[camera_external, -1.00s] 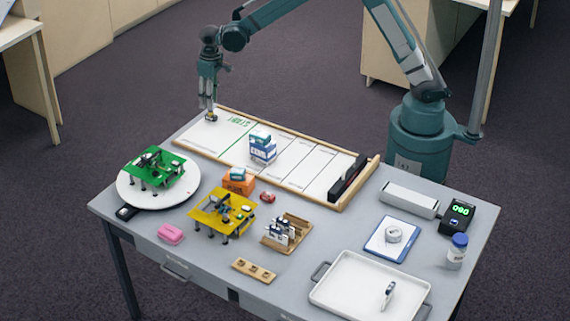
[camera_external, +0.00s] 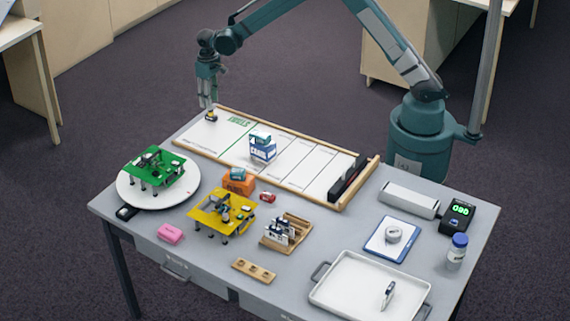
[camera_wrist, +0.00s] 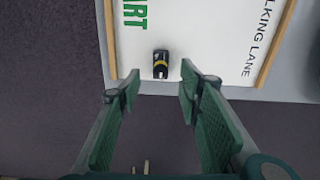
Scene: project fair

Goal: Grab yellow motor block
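The yellow motor block (camera_external: 211,117) is a small dark block with a yellow band on the far left end of the white lane board. In the wrist view the block (camera_wrist: 160,65) lies flat on the board, ahead of the fingertips and between their lines. My gripper (camera_external: 207,104) hangs pointing down just above and beside the block. In the wrist view my gripper (camera_wrist: 158,80) is open, with its two green-padded fingers spread and nothing between them. I cannot tell from the outside view how large the gap above the block is.
The lane board (camera_external: 190,133) has a raised wooden rim. Stacked blue and white boxes (camera_external: 262,148) stand mid-board. A green platform (camera_external: 155,170) on a round turntable and a yellow platform (camera_external: 208,220) stand nearer the front. The board around the block is clear.

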